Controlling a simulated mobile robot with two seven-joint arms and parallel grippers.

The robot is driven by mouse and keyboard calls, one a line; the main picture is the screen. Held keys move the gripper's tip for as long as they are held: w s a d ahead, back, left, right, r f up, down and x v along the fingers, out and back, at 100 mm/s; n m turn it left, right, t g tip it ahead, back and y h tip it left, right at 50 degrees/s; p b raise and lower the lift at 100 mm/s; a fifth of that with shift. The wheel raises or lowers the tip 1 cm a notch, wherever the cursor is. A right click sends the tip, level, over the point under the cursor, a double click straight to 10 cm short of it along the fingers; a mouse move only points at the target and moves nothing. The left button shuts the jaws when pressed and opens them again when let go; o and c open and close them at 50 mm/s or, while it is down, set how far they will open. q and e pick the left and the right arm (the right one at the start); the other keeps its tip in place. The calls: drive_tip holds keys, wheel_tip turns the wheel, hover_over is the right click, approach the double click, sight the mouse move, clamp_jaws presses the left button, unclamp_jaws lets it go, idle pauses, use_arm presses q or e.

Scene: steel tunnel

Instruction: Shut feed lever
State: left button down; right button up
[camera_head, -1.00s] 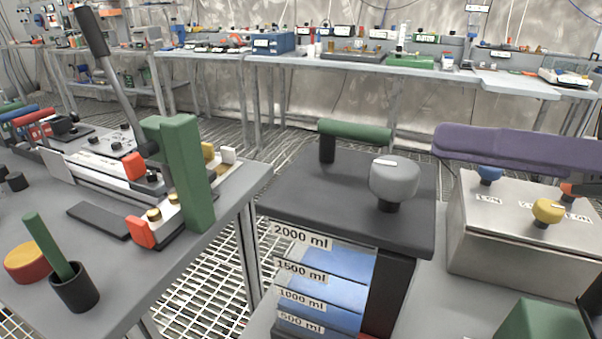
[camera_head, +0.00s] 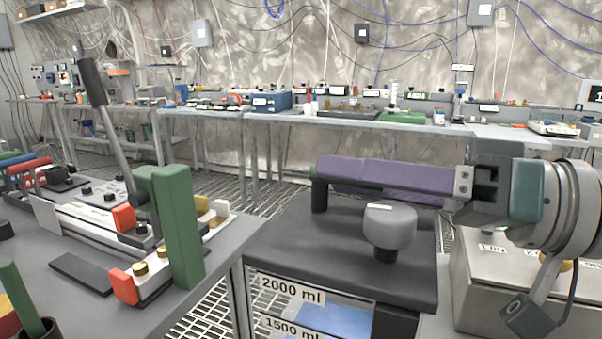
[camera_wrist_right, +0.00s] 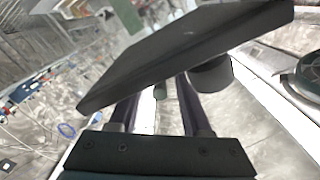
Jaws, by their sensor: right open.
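An upright lever (camera_head: 116,130) with a black grip stands on the left bench device, beside a tall green block (camera_head: 178,225). No readable label names the feed lever. A black-topped box (camera_head: 280,262) stands at centre, with a grey knob (camera_head: 389,228) and a post-mounted green handle, now mostly hidden behind my purple fingers. My right gripper (camera_head: 335,174) reaches in from the right, open, its fingers level over the box behind the knob. Whether they straddle the handle I cannot tell. In the right wrist view, a dark slab partly covers the fingers (camera_wrist_right: 160,112). My left gripper is out of view.
A steel box (camera_head: 480,290) with a yellow knob stands at right under my right arm. A green stick in a cup (camera_head: 22,305) stands at lower left. A long bench (camera_head: 350,122) with many items runs along the back. Grated floor lies between.

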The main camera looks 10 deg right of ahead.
drive_tip(key=c, duration=0.7)
clamp_jaws()
drive_tip(key=shift+r, duration=0.1)
